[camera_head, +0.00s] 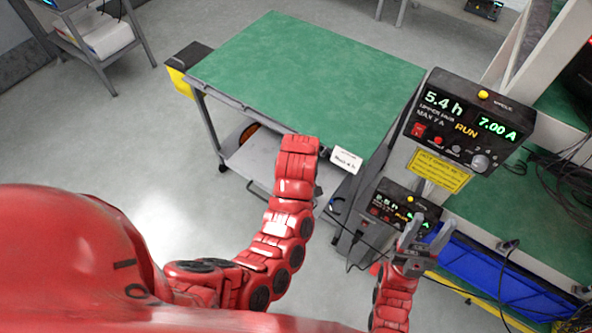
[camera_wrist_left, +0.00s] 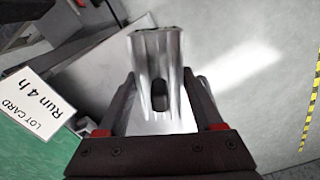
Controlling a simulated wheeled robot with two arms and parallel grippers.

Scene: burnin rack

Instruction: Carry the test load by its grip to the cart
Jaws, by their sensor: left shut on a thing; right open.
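The cart (camera_head: 300,70) has an empty green top and stands ahead of me in the head view. My left arm reaches to its near edge, and its gripper is hidden there. In the left wrist view, my left gripper (camera_wrist_left: 162,88) is shut on a silver metal piece with a dark slot, which looks like the test load (camera_wrist_left: 153,48) or its grip. The rest of it cannot be made out. My right gripper (camera_head: 420,237) is open and empty, at the lower right in front of a lower power unit (camera_head: 406,205).
A power unit (camera_head: 468,125) reading 5.4 h, 7.00 A and RUN stands right of the cart. A white lot card (camera_head: 346,161), "Run 4 h" in the left wrist view (camera_wrist_left: 36,105), is by the cart's near corner. A blue bin (camera_head: 500,275) and cables lie at right.

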